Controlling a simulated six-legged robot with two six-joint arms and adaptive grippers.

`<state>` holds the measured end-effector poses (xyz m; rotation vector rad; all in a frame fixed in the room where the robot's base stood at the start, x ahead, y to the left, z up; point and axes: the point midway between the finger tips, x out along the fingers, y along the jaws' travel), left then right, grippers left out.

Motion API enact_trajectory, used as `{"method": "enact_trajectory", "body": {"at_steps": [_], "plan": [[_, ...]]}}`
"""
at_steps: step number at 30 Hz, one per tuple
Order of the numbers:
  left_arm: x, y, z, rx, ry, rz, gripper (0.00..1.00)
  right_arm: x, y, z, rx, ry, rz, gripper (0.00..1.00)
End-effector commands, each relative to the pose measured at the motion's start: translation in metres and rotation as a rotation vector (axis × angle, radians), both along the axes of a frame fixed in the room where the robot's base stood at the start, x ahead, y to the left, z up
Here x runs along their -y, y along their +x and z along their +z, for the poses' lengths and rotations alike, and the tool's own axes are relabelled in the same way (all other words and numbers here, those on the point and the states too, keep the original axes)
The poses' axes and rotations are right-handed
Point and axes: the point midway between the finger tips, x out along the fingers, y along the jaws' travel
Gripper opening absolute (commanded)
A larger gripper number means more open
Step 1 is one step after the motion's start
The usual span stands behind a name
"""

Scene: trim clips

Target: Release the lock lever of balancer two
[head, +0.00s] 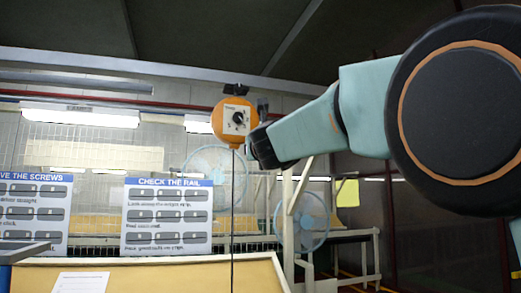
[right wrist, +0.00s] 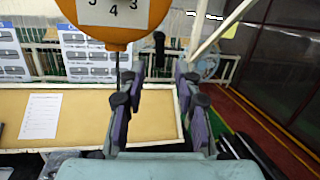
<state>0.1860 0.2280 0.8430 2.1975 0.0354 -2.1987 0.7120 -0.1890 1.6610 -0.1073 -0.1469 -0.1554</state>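One orange balancer (head: 219,121) hangs in the head view, with a pale plate and a black knob (head: 238,118) on its face. A thin cable runs down from it. Its lower part (right wrist: 93,34) fills the upper left of the right wrist view, with a numbered dial plate (right wrist: 113,12). A dark narrow part (right wrist: 159,42), perhaps the lock lever, shows right of the balancer, between the fingers in the picture. My right gripper (right wrist: 158,82) is open and empty, just right of the balancer; contact cannot be told. My left gripper is not in view.
A tan board or table (head: 160,275) with a paper sheet (head: 82,282) lies below. Two instruction posters (head: 168,238) hang behind at the left. Fans (head: 304,222) and a pale frame (head: 290,225) stand behind. Free air surrounds the balancer on its left.

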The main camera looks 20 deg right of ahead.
Motion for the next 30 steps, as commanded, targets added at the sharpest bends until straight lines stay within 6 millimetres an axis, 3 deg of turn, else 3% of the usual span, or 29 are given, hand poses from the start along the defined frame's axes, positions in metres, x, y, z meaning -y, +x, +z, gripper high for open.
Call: {"method": "enact_trajectory", "body": {"at_steps": [9,30], "plan": [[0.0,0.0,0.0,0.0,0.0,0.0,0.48,-0.003,-0.023,-0.004,-0.001,0.0,0.0,0.33],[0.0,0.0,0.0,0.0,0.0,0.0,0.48,-0.004,-0.025,-0.004,-0.005,-0.036,-0.007,0.33]]}}
